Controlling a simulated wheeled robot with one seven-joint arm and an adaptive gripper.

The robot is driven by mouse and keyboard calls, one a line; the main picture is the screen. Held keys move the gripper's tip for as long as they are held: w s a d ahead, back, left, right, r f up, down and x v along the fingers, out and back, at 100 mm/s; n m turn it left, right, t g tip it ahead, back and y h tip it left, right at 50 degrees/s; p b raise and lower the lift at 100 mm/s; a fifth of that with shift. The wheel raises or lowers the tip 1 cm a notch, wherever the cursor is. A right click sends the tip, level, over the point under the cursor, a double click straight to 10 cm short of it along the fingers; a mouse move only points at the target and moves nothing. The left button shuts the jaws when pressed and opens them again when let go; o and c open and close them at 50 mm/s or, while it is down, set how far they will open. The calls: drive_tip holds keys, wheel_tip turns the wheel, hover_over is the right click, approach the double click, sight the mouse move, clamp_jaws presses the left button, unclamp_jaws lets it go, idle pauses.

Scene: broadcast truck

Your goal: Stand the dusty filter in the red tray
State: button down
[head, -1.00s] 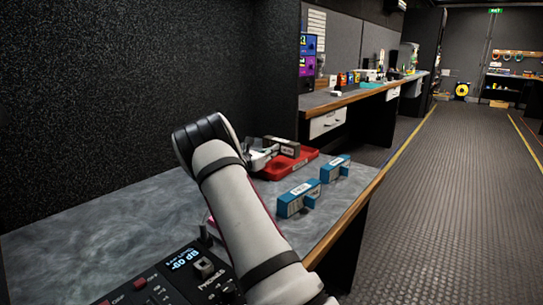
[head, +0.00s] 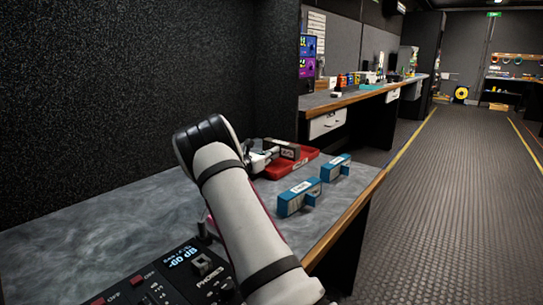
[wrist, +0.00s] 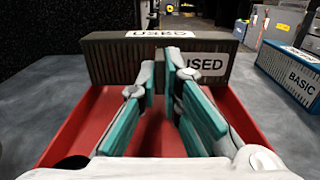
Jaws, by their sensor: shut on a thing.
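The dusty filter (wrist: 115,62) is a dark grey ribbed block with white USED labels. It is upright at the far end of the red tray (wrist: 72,128) in the wrist view. My gripper (wrist: 162,72) is shut on its narrow middle part, between the teal finger pads. In the head view the filter (head: 285,150) shows over the red tray (head: 296,168), with my gripper (head: 262,157) at its left, partly hidden by my arm. I cannot tell whether its base rests on the tray floor.
Two blue filters (head: 298,197) (head: 335,168) stand right of the tray on the grey bench (head: 110,225). One, labelled BASIC, also shows in the wrist view (wrist: 290,72). A control panel (head: 165,285) is at the front. A dark wall (head: 130,90) rises behind the bench.

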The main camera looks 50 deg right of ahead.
drive_tip(key=shift+f, duration=0.15)
drive_tip(key=c, duration=1.8)
unclamp_jaws()
drive_tip(key=shift+o, duration=0.2)
drive_tip(key=shift+r+p, duration=0.8)
drive_tip(key=shift+p, duration=0.4)
drive_tip(key=a, duration=0.4)
drive_tip(key=a+p, duration=0.1)
drive_tip(key=a, duration=0.3)
drive_tip(key=s+a, duration=0.1)
drive_tip(key=a, duration=0.3)
drive_tip(key=shift+f+p, duration=0.15)
drive_tip(key=shift+p, duration=0.2)
